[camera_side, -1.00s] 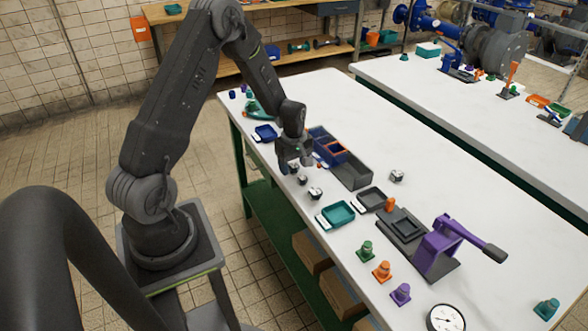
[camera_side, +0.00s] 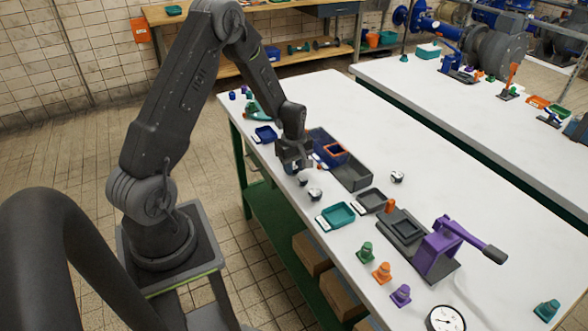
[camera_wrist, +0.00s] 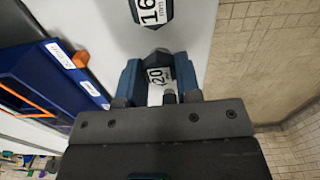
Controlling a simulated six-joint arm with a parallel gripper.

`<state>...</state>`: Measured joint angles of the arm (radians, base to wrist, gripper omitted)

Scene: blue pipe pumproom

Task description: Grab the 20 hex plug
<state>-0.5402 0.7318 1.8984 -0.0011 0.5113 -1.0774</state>
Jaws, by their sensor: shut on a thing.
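The 20 hex plug (camera_wrist: 160,74) shows in the wrist view as a dark plug with a white label reading 20, between the two blue fingers of my gripper (camera_wrist: 158,82). The fingers are shut on its sides. In the side view my gripper (camera_side: 291,164) is low over the white table near its front edge, and the plug in it is hidden. Another hex plug, labelled 16 mm (camera_wrist: 152,12), lies just beyond the fingers in the wrist view, apart from them.
Small hex plugs (camera_side: 315,194) lie nearby on the table (camera_side: 420,165). A teal tray (camera_side: 337,215) and a purple lever press (camera_side: 437,247) are nearer the camera.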

